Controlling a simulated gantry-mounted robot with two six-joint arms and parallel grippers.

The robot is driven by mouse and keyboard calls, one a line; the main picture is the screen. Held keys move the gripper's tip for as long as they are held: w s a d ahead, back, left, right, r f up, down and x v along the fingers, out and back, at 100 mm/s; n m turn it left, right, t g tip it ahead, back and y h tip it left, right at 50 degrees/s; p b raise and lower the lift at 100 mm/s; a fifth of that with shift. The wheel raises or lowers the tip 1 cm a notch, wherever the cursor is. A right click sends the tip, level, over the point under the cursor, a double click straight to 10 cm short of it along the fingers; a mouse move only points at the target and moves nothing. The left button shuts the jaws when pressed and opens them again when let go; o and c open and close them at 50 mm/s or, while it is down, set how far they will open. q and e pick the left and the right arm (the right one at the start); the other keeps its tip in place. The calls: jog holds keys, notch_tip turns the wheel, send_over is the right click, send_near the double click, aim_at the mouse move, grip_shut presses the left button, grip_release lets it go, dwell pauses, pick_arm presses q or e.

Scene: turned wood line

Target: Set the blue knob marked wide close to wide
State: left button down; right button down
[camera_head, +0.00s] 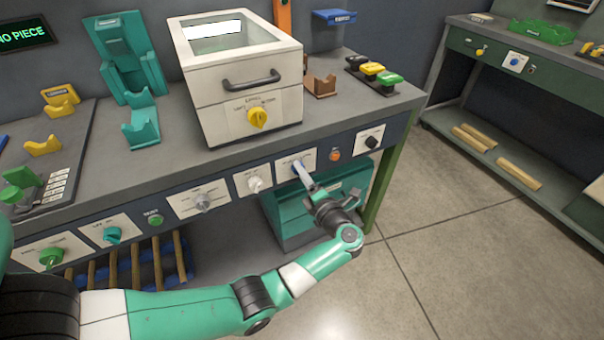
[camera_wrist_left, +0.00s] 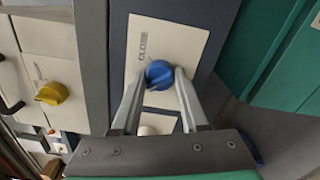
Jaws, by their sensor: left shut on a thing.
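The blue knob (camera_wrist_left: 159,73) sits on a white label plate (camera_wrist_left: 160,40) on the bench's front panel. In the wrist view its round face shows between my left fingertips, and the sideways lettering beside it is too small to read surely. My left gripper (camera_head: 301,170) reaches up to the panel from below and is shut on the knob, one finger on each side. In the head view the fingers hide most of the knob, so its pointer setting cannot be told. My right gripper is not in view.
A white knob (camera_head: 255,184) is left of the blue one; an orange button (camera_head: 334,155) and a black knob (camera_head: 371,142) are to its right. A white box with a yellow knob (camera_head: 257,118) stands on the bench above. A teal bin (camera_head: 290,222) is below the panel.

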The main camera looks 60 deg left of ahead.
pick_arm(q)
jog(key=shift+n, duration=0.3)
dwell(0.4)
jog(key=shift+c, duration=2.1)
grip_release()
jog(key=d+p, duration=0.2)
jog(key=d, duration=0.9)
jog(key=shift+w+d, duration=0.2)
jog(key=shift+d, duration=0.1)
jog(key=shift+r, duration=0.1)
